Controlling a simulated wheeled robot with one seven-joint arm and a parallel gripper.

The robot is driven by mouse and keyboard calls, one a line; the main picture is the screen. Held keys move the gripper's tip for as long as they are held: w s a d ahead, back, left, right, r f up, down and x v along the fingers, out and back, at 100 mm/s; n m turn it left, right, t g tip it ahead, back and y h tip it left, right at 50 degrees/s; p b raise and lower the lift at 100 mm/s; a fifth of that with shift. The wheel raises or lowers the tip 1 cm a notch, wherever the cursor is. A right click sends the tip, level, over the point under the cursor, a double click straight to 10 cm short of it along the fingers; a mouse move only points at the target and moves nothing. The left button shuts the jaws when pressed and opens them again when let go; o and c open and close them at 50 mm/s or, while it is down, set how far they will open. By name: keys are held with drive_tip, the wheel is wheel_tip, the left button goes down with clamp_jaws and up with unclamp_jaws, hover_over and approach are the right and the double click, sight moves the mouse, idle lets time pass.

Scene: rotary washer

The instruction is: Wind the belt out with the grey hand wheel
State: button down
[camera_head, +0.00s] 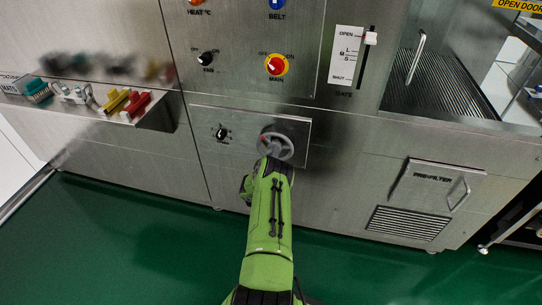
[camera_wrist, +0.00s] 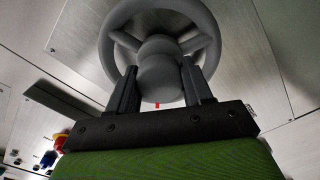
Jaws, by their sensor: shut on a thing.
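The grey hand wheel (camera_head: 287,147) sits on a plate low on the steel machine front, and my green arm reaches up to it. In the wrist view the wheel (camera_wrist: 205,22) fills the upper middle, with its spokes and round hub showing. My gripper (camera_wrist: 160,85) has its two dark fingers on either side of the wheel's hub, shut on it. A small red mark shows just below the hub between the fingers. In the head view the fingertips are hard to make out behind my wrist. The belt itself cannot be made out.
Above are the red and yellow MAIN switch (camera_head: 276,65) and the gate slider (camera_head: 370,38). A shelf with coloured items (camera_head: 122,104) juts out at left. The pre-filter door handle (camera_head: 459,194) sticks out at right. The green floor is clear.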

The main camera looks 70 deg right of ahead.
drive_tip(key=n, duration=0.3)
drive_tip(key=shift+w+r+n, duration=0.2)
drive_tip(key=shift+w+n, duration=0.1)
drive_tip(key=shift+w, duration=0.05)
drive_tip(key=shift+n+b, duration=0.45)
drive_tip(key=shift+n, duration=1.25)
drive_tip(key=c, duration=0.6)
unclamp_jaws()
drive_tip(key=shift+a+f, duration=0.1)
drive_tip(key=shift+o, duration=0.6)
drive_tip(key=shift+s, duration=0.1)
drive_tip(key=shift+f, duration=0.1)
